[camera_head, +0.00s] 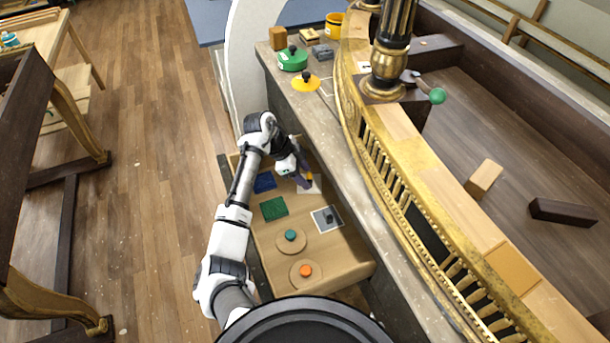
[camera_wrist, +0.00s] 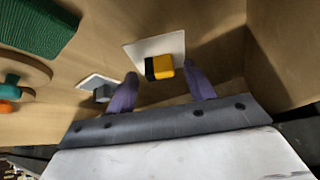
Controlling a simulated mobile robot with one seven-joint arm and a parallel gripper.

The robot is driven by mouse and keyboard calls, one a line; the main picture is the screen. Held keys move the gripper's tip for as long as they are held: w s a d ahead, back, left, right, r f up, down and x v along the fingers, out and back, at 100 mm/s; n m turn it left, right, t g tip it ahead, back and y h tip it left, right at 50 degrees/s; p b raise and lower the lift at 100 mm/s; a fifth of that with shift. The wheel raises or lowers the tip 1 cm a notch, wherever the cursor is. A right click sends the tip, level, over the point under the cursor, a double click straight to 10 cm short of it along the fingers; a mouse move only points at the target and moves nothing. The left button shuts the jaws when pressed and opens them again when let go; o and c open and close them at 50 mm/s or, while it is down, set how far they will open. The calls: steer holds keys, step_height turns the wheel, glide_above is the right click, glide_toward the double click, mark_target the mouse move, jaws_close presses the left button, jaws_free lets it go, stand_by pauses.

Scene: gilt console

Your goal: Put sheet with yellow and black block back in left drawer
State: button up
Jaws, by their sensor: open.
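The sheet is a white square (camera_head: 316,186) lying on the floor of an open pale wooden drawer (camera_head: 338,262), near its far right side. A yellow and black block (camera_wrist: 163,68) sits on the sheet (camera_wrist: 136,50) in the wrist view. In the head view the block (camera_head: 309,176) is partly hidden by my gripper (camera_head: 305,181). My gripper (camera_wrist: 160,70) is open, with one purple finger on each side of the block. I cannot tell whether either finger touches it.
The drawer also holds a blue sheet (camera_head: 265,182), a green sheet (camera_head: 274,208), a grey-and-white sheet with a dark block (camera_head: 326,219), and discs with teal (camera_head: 291,235) and orange (camera_head: 305,270) knobs. The console's stone ledge (camera_head: 335,143) runs along the right.

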steer(key=b+v, duration=0.2)
steer(key=v, duration=0.9)
steer(key=shift+b, duration=0.3)
